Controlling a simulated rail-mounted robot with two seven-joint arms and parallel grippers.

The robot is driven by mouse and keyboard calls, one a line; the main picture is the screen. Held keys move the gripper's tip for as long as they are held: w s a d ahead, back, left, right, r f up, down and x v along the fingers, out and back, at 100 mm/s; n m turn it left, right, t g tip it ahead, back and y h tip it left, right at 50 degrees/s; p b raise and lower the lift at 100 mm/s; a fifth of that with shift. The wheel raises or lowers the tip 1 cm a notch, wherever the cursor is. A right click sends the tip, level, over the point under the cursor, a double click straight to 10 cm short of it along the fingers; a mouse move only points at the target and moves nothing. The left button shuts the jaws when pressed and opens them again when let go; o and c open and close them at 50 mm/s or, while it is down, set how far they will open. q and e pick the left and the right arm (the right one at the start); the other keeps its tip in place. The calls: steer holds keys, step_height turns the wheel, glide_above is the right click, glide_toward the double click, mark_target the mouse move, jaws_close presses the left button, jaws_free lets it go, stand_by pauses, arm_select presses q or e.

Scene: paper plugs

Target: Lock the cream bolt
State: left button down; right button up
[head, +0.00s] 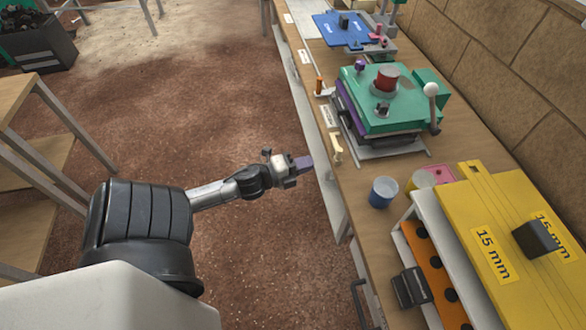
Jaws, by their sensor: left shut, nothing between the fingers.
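The cream bolt (337,150) is a small pale piece at the front edge of the wooden bench, just below a white label. Its exact position in its guide is too small to tell. My left gripper (304,163) is shut and empty, with purplish fingertips pointing right toward the bench edge. It is left of the cream bolt and apart from it in the picture. My right gripper is not in view.
An orange-brown bolt (319,86) sits farther along the same edge. A green-topped machine (405,118) with a white-knobbed lever stands behind. A blue cup (383,192) and yellow 15 mm box (500,225) are nearer.

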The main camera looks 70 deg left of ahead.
arm_select(q)
steer(key=w, duration=0.2)
steer(key=w+b, duration=0.1)
steer(key=w, duration=0.4)
steer(key=shift+w+a, duration=0.1)
steer(key=shift+a, duration=0.2)
steer(key=shift+w, duration=0.1)
